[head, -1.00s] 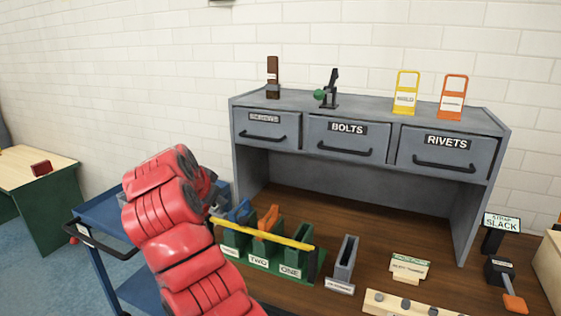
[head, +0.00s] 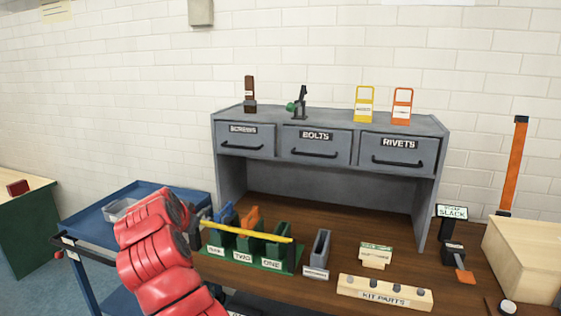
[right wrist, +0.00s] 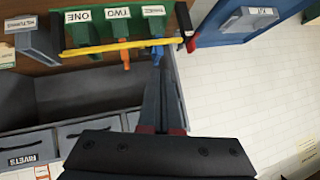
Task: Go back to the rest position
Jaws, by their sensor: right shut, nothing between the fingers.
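My red arm rises from the bottom left in the head view, with its upper end beside the left end of the green bin rack (head: 247,262). The gripper there is mostly hidden behind the arm. In the right wrist view my right gripper (right wrist: 163,127) is shut and empty. It points toward the grey drawer cabinet and the rack, which shows upside down at the top. A yellow bar (head: 250,232) lies across the bins. My left gripper is not in view.
The grey cabinet (head: 432,190) stands on the wooden bench. A blue cart (head: 85,222) is at the left, close behind my arm. A kit parts block (head: 384,293), a grey holder (head: 318,252) and a wooden box (head: 525,257) stand to the right.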

